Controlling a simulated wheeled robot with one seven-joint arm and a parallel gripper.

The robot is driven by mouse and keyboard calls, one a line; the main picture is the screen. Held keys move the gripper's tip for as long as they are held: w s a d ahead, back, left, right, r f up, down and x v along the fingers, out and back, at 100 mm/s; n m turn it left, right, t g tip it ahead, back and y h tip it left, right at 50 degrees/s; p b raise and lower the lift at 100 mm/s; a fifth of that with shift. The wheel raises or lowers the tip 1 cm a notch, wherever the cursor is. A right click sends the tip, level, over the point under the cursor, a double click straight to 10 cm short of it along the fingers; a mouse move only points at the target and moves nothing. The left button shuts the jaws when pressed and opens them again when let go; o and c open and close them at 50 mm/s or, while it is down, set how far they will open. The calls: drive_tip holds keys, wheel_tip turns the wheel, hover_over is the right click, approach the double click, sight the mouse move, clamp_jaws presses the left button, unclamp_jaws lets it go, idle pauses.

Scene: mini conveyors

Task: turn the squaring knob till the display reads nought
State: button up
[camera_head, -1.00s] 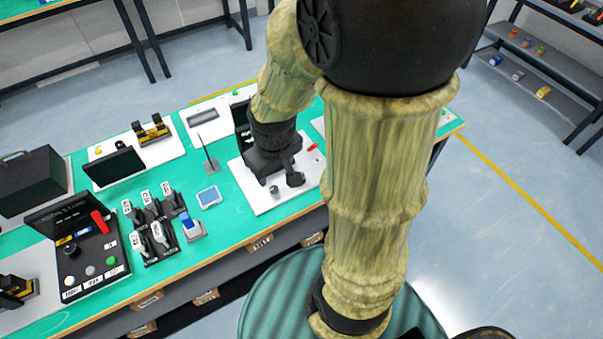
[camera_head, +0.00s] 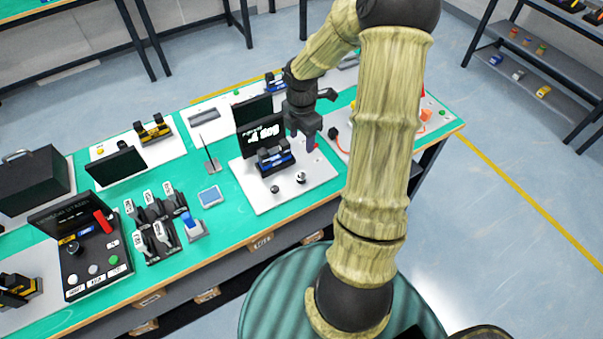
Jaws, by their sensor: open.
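A white plate (camera_head: 250,195) on the green bench carries a small upright black display (camera_head: 262,135) with white characters, too small and slanted to read surely. In front of the display sits a small black and blue device (camera_head: 275,158). Near the plate's front edge are a small dark knob (camera_head: 275,189) and a second knob with a pale top (camera_head: 300,178). I cannot tell which one is the squaring knob. My gripper (camera_head: 303,141) is open and empty, above the plate's right side beside the display, apart from both knobs.
Left of the plate are a blue-faced pad (camera_head: 210,196), a bank of labelled switches (camera_head: 154,222) and a black control box (camera_head: 92,255) with buttons. Another white plate with red and orange parts (camera_head: 426,115) lies to the right, partly behind my arm.

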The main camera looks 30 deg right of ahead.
sight(301, 176)
wheel_tip(301, 176, down, 17)
drive_tip(key=shift+f, duration=0.2)
idle(0.7)
drive_tip(key=c, duration=1)
